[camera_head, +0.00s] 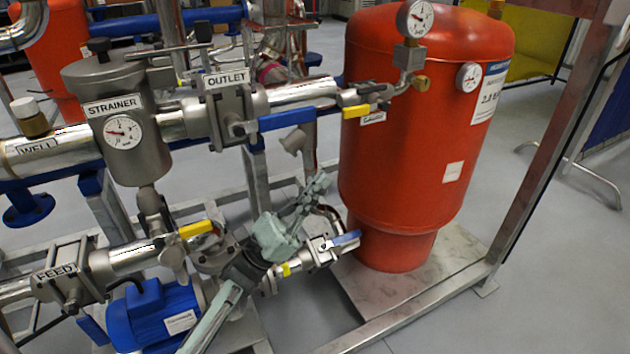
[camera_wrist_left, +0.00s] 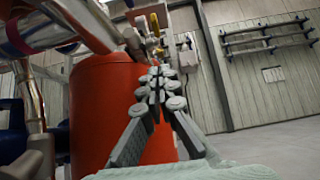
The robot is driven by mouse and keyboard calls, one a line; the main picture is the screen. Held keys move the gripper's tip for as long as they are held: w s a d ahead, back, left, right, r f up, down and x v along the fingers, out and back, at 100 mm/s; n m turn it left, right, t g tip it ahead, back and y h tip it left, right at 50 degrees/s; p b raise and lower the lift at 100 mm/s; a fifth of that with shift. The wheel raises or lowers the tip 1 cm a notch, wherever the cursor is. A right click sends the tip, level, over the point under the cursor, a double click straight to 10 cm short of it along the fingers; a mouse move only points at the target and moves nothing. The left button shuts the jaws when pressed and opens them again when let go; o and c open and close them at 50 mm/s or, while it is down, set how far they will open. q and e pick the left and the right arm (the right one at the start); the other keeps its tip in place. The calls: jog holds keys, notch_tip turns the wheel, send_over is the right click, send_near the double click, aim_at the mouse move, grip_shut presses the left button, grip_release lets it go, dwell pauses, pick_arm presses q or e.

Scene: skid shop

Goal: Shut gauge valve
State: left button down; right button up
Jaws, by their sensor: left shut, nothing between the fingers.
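A valve with a yellow lever (camera_head: 356,111) sits on the pipe at the tank's upper left, below a round pressure gauge (camera_head: 415,18). I cannot tell for sure that it is the gauge valve. My left gripper (camera_head: 318,186) points up and right, below this valve and left of the red tank. Its fingers are shut and empty. In the left wrist view the shut fingers (camera_wrist_left: 160,78) stand in front of the red tank (camera_wrist_left: 98,105), with a small yellow part (camera_wrist_left: 154,24) beyond them. My right gripper is not in view.
The red tank (camera_head: 425,150) carries a second gauge (camera_head: 468,77). Blue levers (camera_head: 286,120) and (camera_head: 345,238) and another yellow lever (camera_head: 196,229) sit on nearby pipes. The strainer (camera_head: 120,130) and blue pump (camera_head: 155,315) crowd the left. A steel frame post (camera_head: 540,165) stands at right.

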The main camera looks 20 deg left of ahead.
aim_at(358, 115)
pick_arm(q)
jog(key=w+d+r+p, duration=0.1)
jog(key=r, duration=0.1)
jog(key=w+d+r+p, duration=0.1)
jog(key=r, duration=0.2)
jog(key=w+d+r+p, duration=0.1)
jog(key=w+r, duration=0.1)
jog(key=r, duration=0.1)
jog(key=shift+r, duration=0.5)
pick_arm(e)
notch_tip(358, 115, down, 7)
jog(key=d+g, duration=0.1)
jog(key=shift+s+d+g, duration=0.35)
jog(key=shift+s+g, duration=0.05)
pick_arm(q)
jog(key=shift+s+r, duration=0.15)
jog(key=shift+r, duration=0.05)
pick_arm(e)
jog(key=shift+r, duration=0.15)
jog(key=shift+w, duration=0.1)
